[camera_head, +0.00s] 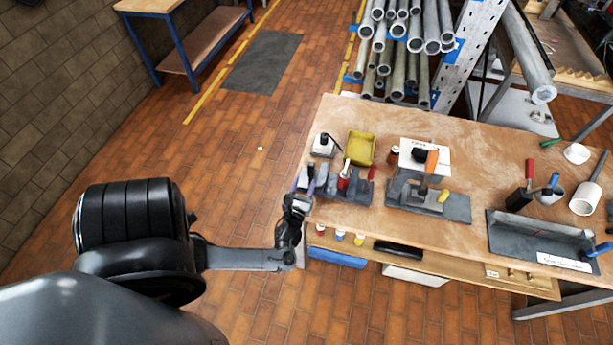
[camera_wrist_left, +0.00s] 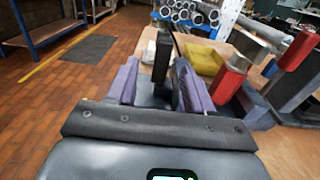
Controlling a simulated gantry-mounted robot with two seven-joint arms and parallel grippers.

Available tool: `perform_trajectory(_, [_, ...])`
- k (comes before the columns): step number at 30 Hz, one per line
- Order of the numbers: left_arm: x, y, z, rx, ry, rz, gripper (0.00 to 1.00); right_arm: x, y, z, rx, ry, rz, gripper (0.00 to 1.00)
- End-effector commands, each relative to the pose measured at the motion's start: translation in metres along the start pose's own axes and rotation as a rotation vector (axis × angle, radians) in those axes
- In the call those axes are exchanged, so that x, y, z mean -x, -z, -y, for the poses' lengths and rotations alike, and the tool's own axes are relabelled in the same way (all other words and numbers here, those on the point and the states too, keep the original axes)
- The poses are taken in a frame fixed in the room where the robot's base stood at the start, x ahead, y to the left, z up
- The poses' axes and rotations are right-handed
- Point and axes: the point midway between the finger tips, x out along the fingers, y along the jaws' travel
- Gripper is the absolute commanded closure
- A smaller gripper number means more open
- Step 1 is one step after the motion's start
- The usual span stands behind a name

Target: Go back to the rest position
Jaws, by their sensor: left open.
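My left gripper (camera_head: 303,183) is at the left edge of the workbench (camera_head: 345,112), next to the grey tool rack (camera_head: 350,190). In the left wrist view its two purple fingers (camera_wrist_left: 155,75) are spread apart. A dark upright piece (camera_wrist_left: 162,52) shows between or just beyond the fingers; I cannot tell whether they touch it. My left arm (camera_head: 240,258) reaches in from the left, over the floor. My right gripper is in neither view.
A yellow bin (camera_head: 360,148) and a red-handled tool (camera_head: 344,178) stand by the rack. A grey plate with an orange-handled tool (camera_head: 431,165) lies farther right. Metal pipes (camera_head: 402,50) are stacked behind the bench. Brick floor (camera_head: 225,155) left of the bench is mostly clear.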

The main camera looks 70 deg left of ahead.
Motion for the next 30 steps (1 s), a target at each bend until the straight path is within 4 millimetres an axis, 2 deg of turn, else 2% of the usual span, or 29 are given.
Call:
perform_trajectory(4, [0.007, 0.0, 0.0, 0.0, 0.0, -0.001, 0.49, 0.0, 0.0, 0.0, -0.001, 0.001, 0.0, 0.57])
perform_trajectory(19, [0.01, 0.002, -0.003, -0.006, 0.0, -0.004, 0.49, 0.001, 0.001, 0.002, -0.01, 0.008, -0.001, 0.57])
perform_trajectory(22, [0.018, 0.01, -0.011, -0.02, -0.002, -0.021, 0.49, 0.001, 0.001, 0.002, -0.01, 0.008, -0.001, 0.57])
perform_trajectory(24, [0.032, 0.016, -0.02, -0.02, -0.007, -0.043, 0.49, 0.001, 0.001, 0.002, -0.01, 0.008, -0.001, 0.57])
perform_trajectory(26, [0.042, 0.012, -0.012, 0.024, 0.011, -0.063, 0.49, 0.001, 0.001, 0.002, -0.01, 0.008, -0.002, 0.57])
perform_trajectory(29, [0.058, 0.012, 0.014, 0.145, 0.051, -0.17, 0.49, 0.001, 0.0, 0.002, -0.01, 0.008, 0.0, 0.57])
perform_trajectory(30, [0.066, 0.012, 0.028, 0.239, 0.062, -0.24, 0.49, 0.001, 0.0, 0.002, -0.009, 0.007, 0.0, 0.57])
